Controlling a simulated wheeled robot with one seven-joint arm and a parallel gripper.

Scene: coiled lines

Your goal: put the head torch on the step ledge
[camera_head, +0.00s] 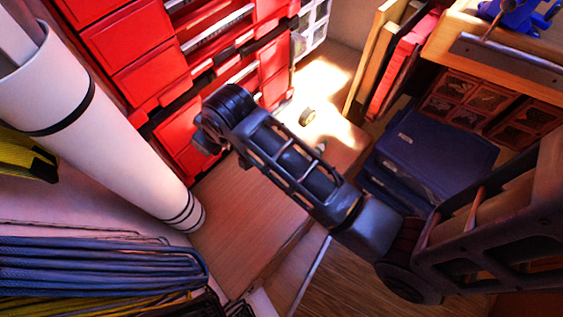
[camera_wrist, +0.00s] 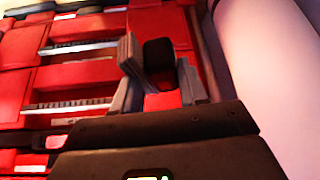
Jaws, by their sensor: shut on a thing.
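My gripper (camera_wrist: 160,74) is shut on a small dark block-shaped thing, which I take to be the head torch (camera_wrist: 158,55). The torch sits between the two grey fingers in the wrist view, in front of red drawers. In the head view my gripper (camera_head: 203,143) is at the far end of my arm, near the red drawers and above the wooden ledge, and the torch cannot be made out. The step ledge seems to be the reddish-brown wooden surface (camera_head: 236,222) below my arm. My arm hides part of it.
Red drawer units (camera_head: 135,55) stand behind my gripper. A white tube (camera_head: 95,120) leans at the left, also showing in the wrist view (camera_wrist: 270,60). Blue coiled lines (camera_head: 100,268) lie front left. A small round thing (camera_head: 307,117) lies on the sunlit wood. Blue boxes (camera_head: 435,150) stand right.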

